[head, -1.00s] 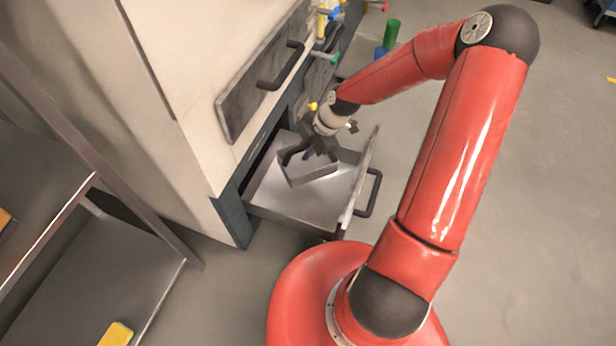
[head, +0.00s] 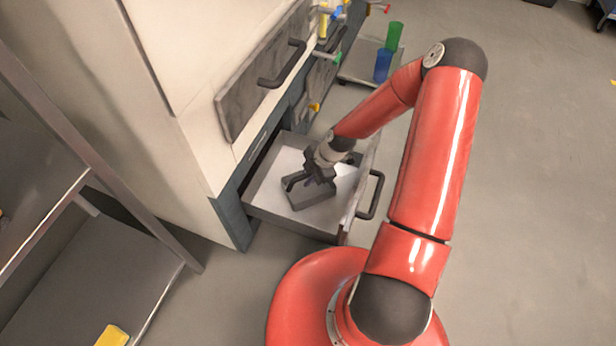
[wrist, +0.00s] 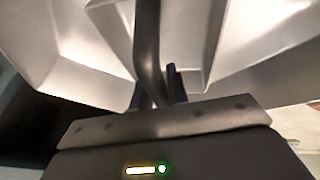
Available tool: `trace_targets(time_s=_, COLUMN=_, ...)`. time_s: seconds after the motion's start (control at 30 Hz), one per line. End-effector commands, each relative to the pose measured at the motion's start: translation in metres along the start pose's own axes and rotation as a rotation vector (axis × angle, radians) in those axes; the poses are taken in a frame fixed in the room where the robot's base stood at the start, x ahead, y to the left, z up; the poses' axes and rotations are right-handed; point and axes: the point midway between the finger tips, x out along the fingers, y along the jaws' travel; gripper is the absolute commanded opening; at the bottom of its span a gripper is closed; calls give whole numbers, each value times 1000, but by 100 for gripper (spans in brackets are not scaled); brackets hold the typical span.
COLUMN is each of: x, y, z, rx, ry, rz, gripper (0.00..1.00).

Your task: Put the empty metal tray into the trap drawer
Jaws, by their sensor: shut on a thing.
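The metal tray (head: 312,197) is a small grey box with a dark handle (head: 293,180). It is inside the outline of the open trap drawer (head: 290,228), a pulled-out metal drawer low in the pale cabinet. My gripper (head: 314,177) is above the tray and shut on its handle. In the wrist view the gripper fingers (wrist: 155,90) are on either side of a dark curved bar, with pale metal walls beyond. I cannot tell whether the tray touches the drawer floor. The gripper hides part of the tray.
A closed door with a dark handle (head: 283,72) is above the drawer. A metal shelf rack (head: 95,270) stands at the left, with a yellow object (head: 112,335) on it. Green (head: 393,36) and blue (head: 383,66) cups stand behind the arm. Open floor lies to the right.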

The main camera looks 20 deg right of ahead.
Motion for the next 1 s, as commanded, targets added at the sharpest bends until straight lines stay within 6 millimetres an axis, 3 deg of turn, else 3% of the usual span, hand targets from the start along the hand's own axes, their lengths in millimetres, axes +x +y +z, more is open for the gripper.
trace_targets(time_s=0.2, x=4, y=-1, z=2, rx=0, ry=1, rz=0, gripper=0)
trace_targets(time_s=0.23, x=3, y=-1, z=1, rx=0, ry=1, rz=0, gripper=20)
trace_targets(time_s=0.37, x=2, y=-1, z=1, rx=0, ry=1, rz=0, gripper=37)
trace_targets(time_s=0.77, x=-6, y=1, z=0, rx=1, ry=0, rz=1, gripper=38)
trace_targets(time_s=1.0, x=-53, y=1, z=0, rx=2, ry=-2, rz=4, gripper=38)
